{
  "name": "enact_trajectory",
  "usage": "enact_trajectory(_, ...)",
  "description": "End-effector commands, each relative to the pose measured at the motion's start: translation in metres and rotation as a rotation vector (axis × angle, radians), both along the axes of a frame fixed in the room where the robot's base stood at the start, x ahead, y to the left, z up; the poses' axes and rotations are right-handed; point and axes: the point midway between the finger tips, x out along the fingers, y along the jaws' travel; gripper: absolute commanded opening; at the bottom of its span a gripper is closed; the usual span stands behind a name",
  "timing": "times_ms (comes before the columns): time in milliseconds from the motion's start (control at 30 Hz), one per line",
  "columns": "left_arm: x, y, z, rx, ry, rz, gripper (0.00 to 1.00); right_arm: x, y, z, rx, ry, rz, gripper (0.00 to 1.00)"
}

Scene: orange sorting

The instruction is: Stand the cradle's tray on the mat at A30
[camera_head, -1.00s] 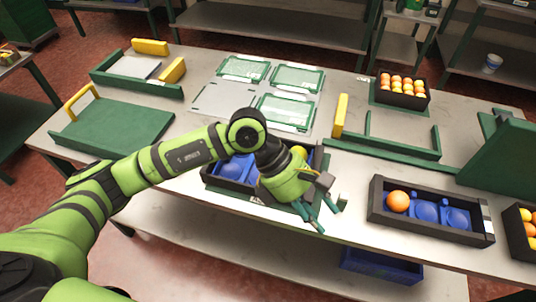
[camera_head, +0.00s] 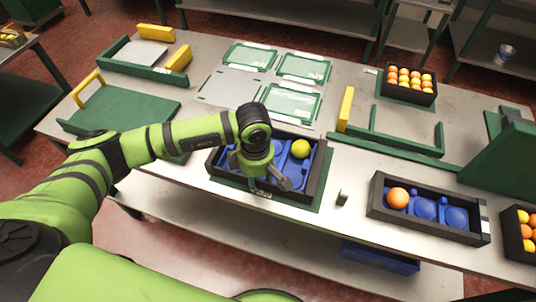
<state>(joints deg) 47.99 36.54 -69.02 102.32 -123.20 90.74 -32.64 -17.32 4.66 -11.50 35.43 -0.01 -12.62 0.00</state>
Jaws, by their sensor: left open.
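A dark tray (camera_head: 316,175) with blue cups and one yellow-green fruit (camera_head: 300,149) sits on a green mat (camera_head: 325,190) at the table's front middle. My left gripper (camera_head: 268,186) is open over this tray's left-middle part and hides some of its cups. I cannot tell whether its fingers touch the tray. A second dark tray (camera_head: 378,205), with an orange (camera_head: 397,197) and two empty blue cups, stands to the right. Which tray is the cradle's is unclear, and I cannot read A30 on any label. My right gripper is out of view.
A small dark block (camera_head: 342,197) stands between the two trays. Green frames with yellow handles (camera_head: 346,108) lie behind. A crate of several oranges (camera_head: 408,94) stands at the back right, and another crate (camera_head: 513,235) at the right edge. Green-rimmed panels (camera_head: 291,103) lie mid-table.

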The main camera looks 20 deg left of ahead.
Motion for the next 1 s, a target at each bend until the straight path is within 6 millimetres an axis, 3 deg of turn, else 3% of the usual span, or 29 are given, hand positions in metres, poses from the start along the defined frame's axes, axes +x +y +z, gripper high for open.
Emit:
enact_trajectory(167,0.0,0.0,-0.001,-0.001,-0.001,0.0,0.42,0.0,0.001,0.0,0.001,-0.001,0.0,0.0)
enact_trajectory(300,0.0,0.0,0.0,-0.001,-0.001,0.0,0.0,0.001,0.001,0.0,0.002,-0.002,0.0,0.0)
enact_trajectory(767,0.002,-0.001,0.003,-0.003,-0.005,0.001,0.0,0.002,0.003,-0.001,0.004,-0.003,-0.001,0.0)
enact_trajectory(1000,0.002,-0.001,0.019,-0.003,-0.008,0.0,0.0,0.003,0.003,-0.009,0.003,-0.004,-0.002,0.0)
